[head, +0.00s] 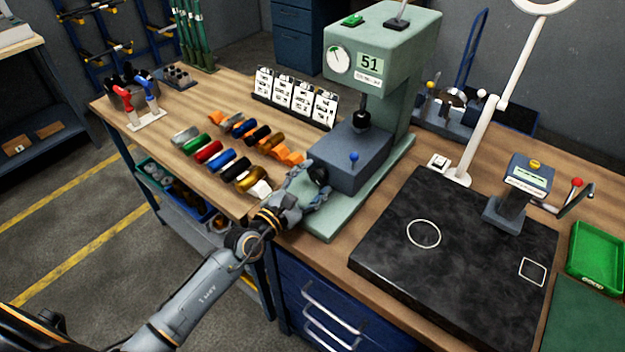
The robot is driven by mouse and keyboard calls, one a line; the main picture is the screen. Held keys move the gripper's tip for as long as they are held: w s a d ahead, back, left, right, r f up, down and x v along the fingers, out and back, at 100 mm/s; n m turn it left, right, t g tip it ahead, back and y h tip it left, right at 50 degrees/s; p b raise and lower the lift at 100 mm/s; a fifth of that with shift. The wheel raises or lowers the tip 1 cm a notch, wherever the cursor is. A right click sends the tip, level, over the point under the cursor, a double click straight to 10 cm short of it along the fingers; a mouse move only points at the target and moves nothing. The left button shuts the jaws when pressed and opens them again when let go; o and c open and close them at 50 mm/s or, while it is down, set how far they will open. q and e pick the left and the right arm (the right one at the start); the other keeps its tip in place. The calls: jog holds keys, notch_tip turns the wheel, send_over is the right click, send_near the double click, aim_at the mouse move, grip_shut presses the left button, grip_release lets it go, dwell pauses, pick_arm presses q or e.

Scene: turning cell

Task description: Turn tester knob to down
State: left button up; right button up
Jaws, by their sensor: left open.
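A dark round knob (319,174) shows at the block's left side, partly behind my gripper. Its setting cannot be read. My left gripper (310,188) is open beside this knob. Whether the fingers touch it or lie around it cannot be told. My right gripper is not in view.
Several coloured rolls (223,151) lie left of the tester, close to my left gripper. A row of label cards (295,97) stands behind them. A black stone plate (455,255) fills the right front. A white lamp arm (480,130) rises right of the tester.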

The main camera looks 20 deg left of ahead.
pick_arm(q)
jog(key=c, duration=1.1)
jog(key=shift+c, duration=0.2)
